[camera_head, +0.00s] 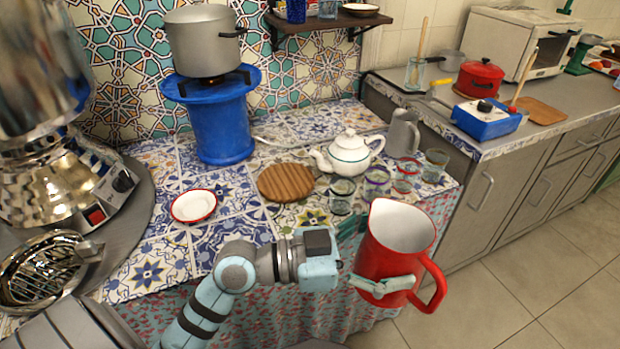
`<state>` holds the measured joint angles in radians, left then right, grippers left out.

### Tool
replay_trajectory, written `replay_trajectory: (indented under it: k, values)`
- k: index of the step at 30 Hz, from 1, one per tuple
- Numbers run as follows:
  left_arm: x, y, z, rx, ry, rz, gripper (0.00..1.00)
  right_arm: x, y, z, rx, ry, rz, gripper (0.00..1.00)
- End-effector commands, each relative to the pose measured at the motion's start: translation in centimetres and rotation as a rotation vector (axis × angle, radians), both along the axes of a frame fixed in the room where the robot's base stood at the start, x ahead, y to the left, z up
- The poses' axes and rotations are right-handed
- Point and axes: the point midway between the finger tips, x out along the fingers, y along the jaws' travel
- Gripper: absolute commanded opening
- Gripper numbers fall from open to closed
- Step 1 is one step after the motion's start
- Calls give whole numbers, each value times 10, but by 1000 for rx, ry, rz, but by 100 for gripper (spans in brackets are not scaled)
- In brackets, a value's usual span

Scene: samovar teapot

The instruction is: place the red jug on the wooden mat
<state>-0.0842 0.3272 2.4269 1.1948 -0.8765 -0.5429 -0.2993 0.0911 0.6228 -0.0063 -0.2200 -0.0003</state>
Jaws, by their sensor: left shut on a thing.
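The red jug (383,258) has a white inside and a handle on its right side. My left gripper (368,255) is shut on the jug's body, with one finger across its front. The jug is held upright or slightly tilted, in front of the tiled table's front right edge. The round wooden mat (286,182) lies flat and bare on the table, up and left of the jug. My right gripper is not in view.
A white teapot (349,154), a grey jug (403,134) and several glasses (342,194) stand right of the mat. A red-rimmed white dish (194,206) lies to its left. A blue stand (220,125) carries a grey pot (204,42) behind. The tabletop in front of the mat is clear.

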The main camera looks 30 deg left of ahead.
Motion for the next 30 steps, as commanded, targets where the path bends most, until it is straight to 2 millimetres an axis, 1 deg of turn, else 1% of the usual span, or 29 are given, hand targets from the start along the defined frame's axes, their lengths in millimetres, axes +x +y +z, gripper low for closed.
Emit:
replay_trajectory:
  k: [5, 8, 9, 11, 12, 14, 15, 17, 18, 20, 21, 24, 27, 30]
  values:
    - [40, 31, -5, 1, -3, 138, 38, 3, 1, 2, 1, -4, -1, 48]
    - [67, 55, -4, 2, -5, 244, 38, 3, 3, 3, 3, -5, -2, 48]
    - [77, 67, -2, 2, -7, 291, 38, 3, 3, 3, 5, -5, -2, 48]
    - [94, 86, 2, 2, -9, 368, 38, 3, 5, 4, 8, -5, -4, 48]
    - [104, 100, 7, 2, -9, 423, 38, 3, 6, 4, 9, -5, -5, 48]
    - [119, 121, 15, 1, -13, 506, 38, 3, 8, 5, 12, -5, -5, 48]
    - [128, 136, 21, 2, -12, 563, 38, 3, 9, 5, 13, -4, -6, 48]
    - [140, 159, 33, 3, -14, 650, 38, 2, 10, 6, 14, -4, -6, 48]
    - [147, 174, 41, 1, -14, 706, 38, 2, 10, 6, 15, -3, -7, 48]
    - [155, 197, 54, 1, -13, 791, 38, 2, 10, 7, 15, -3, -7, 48]
    - [160, 212, 63, 1, -14, 844, 38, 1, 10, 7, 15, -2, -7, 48]
    - [168, 246, 86, -2, -13, 967, 38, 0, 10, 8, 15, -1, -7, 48]
    - [171, 273, 106, -2, -11, 1062, 38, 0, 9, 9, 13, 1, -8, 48]
    - [171, 292, 120, -2, -10, 1130, 38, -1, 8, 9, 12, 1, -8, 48]
